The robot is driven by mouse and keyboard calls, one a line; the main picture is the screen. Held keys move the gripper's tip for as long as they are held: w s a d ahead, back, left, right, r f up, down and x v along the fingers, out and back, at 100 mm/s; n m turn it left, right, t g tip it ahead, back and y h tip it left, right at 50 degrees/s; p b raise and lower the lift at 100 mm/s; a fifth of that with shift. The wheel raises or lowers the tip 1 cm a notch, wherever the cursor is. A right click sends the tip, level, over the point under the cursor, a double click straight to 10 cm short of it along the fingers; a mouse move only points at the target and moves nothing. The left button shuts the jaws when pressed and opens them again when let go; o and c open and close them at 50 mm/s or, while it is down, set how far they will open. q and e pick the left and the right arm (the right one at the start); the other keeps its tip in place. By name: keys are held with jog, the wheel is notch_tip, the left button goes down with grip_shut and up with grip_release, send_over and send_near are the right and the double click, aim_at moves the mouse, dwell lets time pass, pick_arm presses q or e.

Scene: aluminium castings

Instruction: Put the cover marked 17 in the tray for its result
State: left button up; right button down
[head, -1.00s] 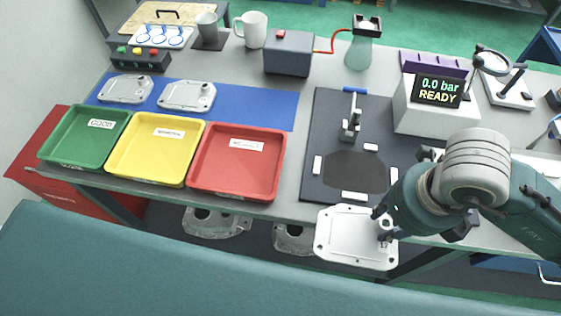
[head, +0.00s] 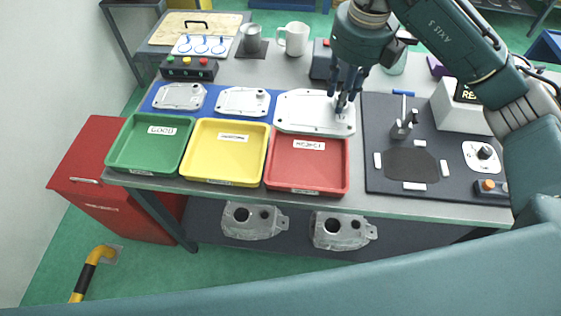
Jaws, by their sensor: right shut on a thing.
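My right gripper (head: 343,97) is shut on the right part of a pale metal cover (head: 302,112). The cover is over the right end of the blue mat, just behind the red tray; I cannot tell whether it touches the mat. No number is legible on it. The green tray (head: 112,158), labelled GOOD, the yellow tray (head: 189,164), its label too small to read, and the red tray (head: 269,177), labelled REJECT, stand in a row at the bench's front edge. All three are empty. My left gripper is not in view.
Two similar covers (head: 180,96) (head: 241,101) lie on the blue mat (head: 213,113) behind the trays. A dark test plate (head: 385,196) with a clamp is to the right. The display box (head: 457,116) is partly hidden by my arm. Mugs and a grey box stand behind.

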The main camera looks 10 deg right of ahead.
notch_tip(320, 180, down, 15)
jog(key=p, duration=0.3)
jog(key=shift+w+f, duration=0.1)
jog(key=shift+f, duration=0.1)
notch_tip(320, 180, down, 3)
jog(key=shift+f+p, duration=0.15)
jog(key=shift+p, duration=0.55)
jog(key=shift+f, duration=0.55)
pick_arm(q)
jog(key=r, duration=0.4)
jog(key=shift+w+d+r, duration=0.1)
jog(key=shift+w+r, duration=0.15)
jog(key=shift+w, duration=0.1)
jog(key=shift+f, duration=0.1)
pick_arm(e)
jog(key=shift+f, duration=0.1)
jog(key=c, duration=1.4)
grip_release()
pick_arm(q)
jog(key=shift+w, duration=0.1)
pick_arm(e)
jog(key=shift+o, duration=0.2)
